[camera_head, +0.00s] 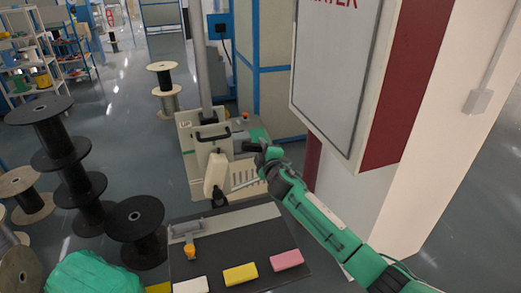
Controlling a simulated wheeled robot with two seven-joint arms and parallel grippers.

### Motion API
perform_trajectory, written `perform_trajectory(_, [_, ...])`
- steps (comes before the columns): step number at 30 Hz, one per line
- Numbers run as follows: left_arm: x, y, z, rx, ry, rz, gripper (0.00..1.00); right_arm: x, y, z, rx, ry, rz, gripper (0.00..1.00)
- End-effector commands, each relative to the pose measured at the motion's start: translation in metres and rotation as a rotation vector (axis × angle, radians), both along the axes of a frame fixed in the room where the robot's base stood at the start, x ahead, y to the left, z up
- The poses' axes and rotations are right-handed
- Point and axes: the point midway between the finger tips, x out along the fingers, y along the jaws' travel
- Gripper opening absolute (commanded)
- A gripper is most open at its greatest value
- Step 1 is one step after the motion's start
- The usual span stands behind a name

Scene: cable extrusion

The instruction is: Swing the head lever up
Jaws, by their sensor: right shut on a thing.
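The extruder machine (189,150) is a beige unit with a black carrying handle on its front, standing beyond the dark bench. My right arm comes in from the lower right. My right gripper (257,153) is at the right side of the machine's head, shut on what looks like the dark end of the head lever (249,146). The gripper and wrist hide much of the lever, so its exact angle cannot be told. My left gripper is not in view.
A dark bench top (225,243) holds white, yellow (240,274) and pink (286,260) blocks. Black spools (137,222) stand at left, near a green bundle (90,275). A white panel (335,75) and pillar close off the right. Floor is open at upper left.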

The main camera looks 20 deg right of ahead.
Motion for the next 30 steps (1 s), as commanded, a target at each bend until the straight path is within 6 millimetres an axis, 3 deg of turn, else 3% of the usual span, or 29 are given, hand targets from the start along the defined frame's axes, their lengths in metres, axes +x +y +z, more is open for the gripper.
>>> perform_trajectory(9, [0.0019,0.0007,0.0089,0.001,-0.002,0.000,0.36,0.0001,-0.0010,0.0084,-0.132,-0.006,0.002,0.00])
perform_trajectory(26, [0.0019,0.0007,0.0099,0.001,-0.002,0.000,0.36,0.0002,-0.0016,0.0094,-0.167,-0.008,0.001,0.00])
perform_trajectory(27, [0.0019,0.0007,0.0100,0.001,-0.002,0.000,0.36,0.0002,-0.0016,0.0094,-0.167,-0.008,0.001,0.27])
perform_trajectory(30, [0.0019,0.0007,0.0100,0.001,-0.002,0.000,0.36,0.0002,-0.0017,0.0093,-0.166,-0.008,0.000,0.47])
